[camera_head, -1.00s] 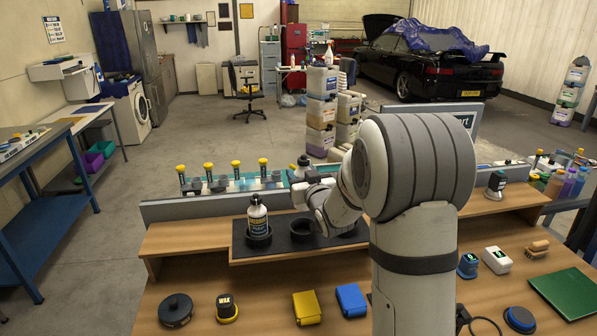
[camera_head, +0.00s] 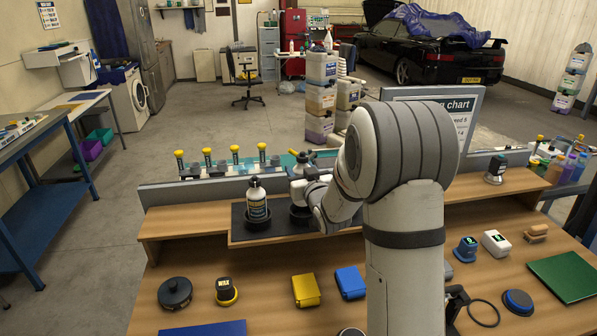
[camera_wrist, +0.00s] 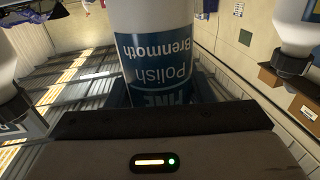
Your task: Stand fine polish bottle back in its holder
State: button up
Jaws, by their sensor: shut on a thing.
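My gripper (camera_head: 308,184) is shut on the fine polish bottle. In the head view the bottle's dark cap (camera_head: 302,158) shows above the gripper; most of its body is hidden. In the wrist view the white bottle (camera_wrist: 156,20) fills the middle, its blue Brenmoth Polish label upside down in the picture. A dark rack (camera_head: 240,236) on the bench shelf has round holders. A similar white bottle (camera_head: 257,202) stands in the left holder. The middle holder (camera_head: 298,216) is just below my gripper, partly covered; I cannot tell whether the held bottle touches it. My arm hides the rack's right end.
Yellow-capped bottles (camera_head: 235,155) line up behind the low grey panel (camera_head: 215,193). A chart board (camera_head: 455,110) stands behind my arm. The bench front holds a yellow box (camera_head: 305,290), a blue box (camera_head: 350,282) and a black round pad (camera_head: 174,293).

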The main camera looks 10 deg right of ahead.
jog(key=shift+f+b, duration=0.6)
jog(key=shift+b, duration=0.35)
jog(key=shift+b, duration=0.55)
jog(key=shift+s+f+b, duration=0.1)
jog(key=shift+f+b, duration=2.3)
jog(key=shift+b, duration=0.4)
jog(key=o, duration=1.2)
jog(key=shift+c, duration=0.2)
